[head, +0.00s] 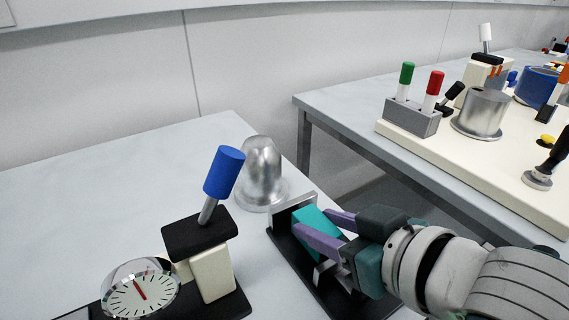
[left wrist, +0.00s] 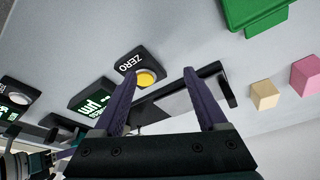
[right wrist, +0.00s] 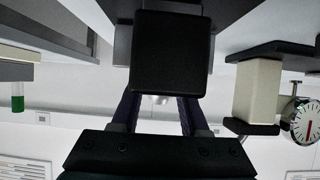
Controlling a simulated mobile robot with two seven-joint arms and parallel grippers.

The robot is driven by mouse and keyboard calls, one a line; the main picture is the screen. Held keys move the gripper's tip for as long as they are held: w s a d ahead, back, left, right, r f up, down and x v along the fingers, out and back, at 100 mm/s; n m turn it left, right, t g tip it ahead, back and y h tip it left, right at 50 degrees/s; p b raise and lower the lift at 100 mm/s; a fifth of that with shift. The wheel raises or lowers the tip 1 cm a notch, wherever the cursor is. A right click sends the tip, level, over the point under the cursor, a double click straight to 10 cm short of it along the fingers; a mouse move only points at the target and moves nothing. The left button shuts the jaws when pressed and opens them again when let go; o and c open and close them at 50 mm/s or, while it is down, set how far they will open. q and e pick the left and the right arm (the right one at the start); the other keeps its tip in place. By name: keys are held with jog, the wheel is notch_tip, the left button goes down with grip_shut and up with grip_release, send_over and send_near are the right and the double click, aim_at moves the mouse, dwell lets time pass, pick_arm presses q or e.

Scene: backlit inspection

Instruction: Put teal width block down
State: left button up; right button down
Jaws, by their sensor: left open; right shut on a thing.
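The teal width block (head: 312,224) is between the purple fingers of my right gripper (head: 302,223) in the head view. It is at a black-based fixture with a light grey upright plate (head: 290,212). I cannot tell whether the block touches the fixture. My right gripper is shut on the block. In the right wrist view, a black square part (right wrist: 172,52) stands in front of the fingers, and no teal shows. My left gripper (left wrist: 160,76) is open in the left wrist view, with nothing seen held between its fingers. It is outside the head view.
A dial gauge (head: 140,288) on a stand with a blue-handled lever (head: 224,172) is left of the fixture. A silver dome (head: 262,172) stands behind it. A second table holds a grey rack (head: 411,118).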

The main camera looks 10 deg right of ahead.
jog(key=shift+c, duration=2.1)
grip_release()
jog(key=shift+f, duration=0.1)
pick_arm(q)
jog(key=shift+a, duration=0.1)
